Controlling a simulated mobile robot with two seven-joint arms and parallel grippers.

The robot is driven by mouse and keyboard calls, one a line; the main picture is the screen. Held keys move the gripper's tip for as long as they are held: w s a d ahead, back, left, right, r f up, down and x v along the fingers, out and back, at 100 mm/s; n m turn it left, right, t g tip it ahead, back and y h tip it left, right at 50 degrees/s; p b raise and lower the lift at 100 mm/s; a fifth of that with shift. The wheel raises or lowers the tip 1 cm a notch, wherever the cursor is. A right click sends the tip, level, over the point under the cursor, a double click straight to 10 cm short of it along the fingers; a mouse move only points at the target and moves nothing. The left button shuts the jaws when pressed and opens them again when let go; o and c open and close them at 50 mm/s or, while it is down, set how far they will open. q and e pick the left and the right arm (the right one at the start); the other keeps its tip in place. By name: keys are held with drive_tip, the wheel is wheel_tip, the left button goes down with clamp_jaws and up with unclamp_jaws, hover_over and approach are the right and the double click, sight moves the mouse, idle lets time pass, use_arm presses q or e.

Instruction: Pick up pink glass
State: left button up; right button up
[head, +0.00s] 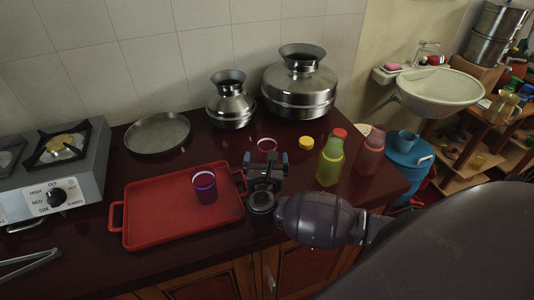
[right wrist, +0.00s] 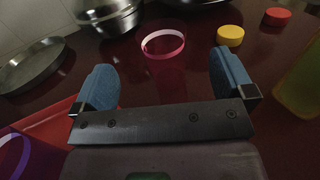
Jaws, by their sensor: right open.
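The pink glass (head: 267,145) stands upright on the dark red counter, just beyond my right gripper (head: 266,161). In the head view mostly its rim shows, as the gripper hides the lower part. In the right wrist view the pink glass (right wrist: 164,62) is ahead, roughly centred between the blue fingertips of my right gripper (right wrist: 163,80). The gripper is open, with nothing held. I cannot tell whether the fingertips reach either side of the glass. My left gripper is in neither view.
A purple glass (head: 204,188) stands on the red tray (head: 150,222), left of my right gripper. Green (head: 330,163) and red (head: 369,154) bottles stand to the right. A yellow lid (head: 306,143), steel pots (head: 300,88) and a pan (head: 157,134) lie behind.

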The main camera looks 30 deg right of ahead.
sight(267, 149)
drive_tip(key=shift+x, duration=1.8)
drive_tip(key=shift+f+p+x, duration=0.15)
drive_tip(key=shift+f+x, duration=0.05)
drive_tip(key=shift+x, duration=0.9)
drive_tip(key=shift+f+p+x, duration=0.15)
drive_tip(key=shift+x, duration=0.9)
drive_tip(key=c, duration=1.1)
drive_tip(key=shift+c, duration=0.6)
drive_tip(key=shift+r, duration=0.15)
